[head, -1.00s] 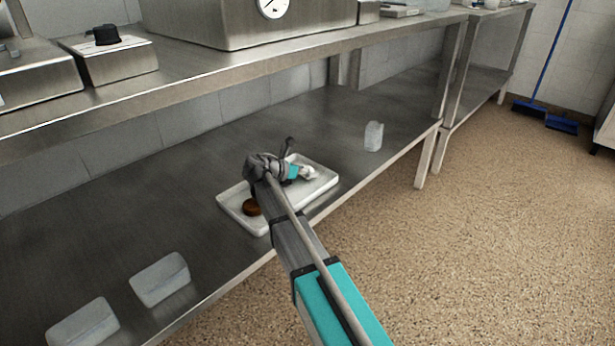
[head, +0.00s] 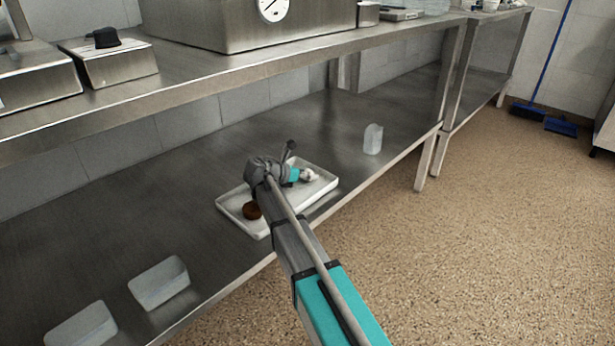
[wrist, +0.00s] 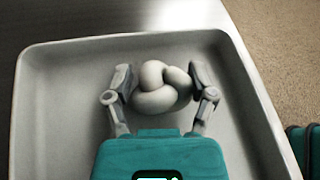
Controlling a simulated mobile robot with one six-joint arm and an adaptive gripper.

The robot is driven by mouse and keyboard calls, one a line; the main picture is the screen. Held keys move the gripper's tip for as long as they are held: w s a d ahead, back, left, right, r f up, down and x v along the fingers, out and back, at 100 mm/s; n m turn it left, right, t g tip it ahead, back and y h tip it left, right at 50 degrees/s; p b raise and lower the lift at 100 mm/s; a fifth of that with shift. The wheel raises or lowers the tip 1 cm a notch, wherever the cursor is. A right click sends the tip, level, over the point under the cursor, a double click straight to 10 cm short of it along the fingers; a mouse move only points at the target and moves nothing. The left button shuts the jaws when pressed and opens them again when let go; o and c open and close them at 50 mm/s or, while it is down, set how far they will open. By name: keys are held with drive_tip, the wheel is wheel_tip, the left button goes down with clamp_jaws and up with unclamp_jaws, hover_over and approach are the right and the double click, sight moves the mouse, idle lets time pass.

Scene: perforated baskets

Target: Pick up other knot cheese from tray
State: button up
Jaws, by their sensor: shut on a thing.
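A pale, knotted cheese (wrist: 160,88) shows between the two fingers of my gripper (wrist: 160,92) in the wrist view. The fingers press on it from the left and right. It is over the white tray (wrist: 55,110), and I cannot tell whether it still touches the tray floor. In the head view the cheese (head: 308,175) is a small white shape at the tip of my gripper (head: 300,175), near the right end of the tray (head: 238,222). My arm hides part of the tray.
A brown round thing (head: 252,210) lies at the tray's left end. A translucent container (head: 373,139) stands to the right on the steel shelf (head: 150,225). Two more containers, one (head: 160,283) nearer the tray and one (head: 82,328) farther left, are at the front. An upper shelf (head: 200,88) overhangs behind.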

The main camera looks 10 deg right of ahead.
drive_tip(key=shift+c, duration=0.5)
wheel_tip(320, 180, up, 3)
drive_tip(key=p, duration=0.2)
drive_tip(key=shift+f+p, duration=0.2)
drive_tip(key=shift+p, duration=0.15)
drive_tip(key=s+a+r+p, duration=0.2)
drive_tip(key=s+r+p, duration=0.8)
drive_tip(key=s, duration=0.4)
drive_tip(key=shift+r, duration=0.2)
drive_tip(key=shift+a, duration=0.1)
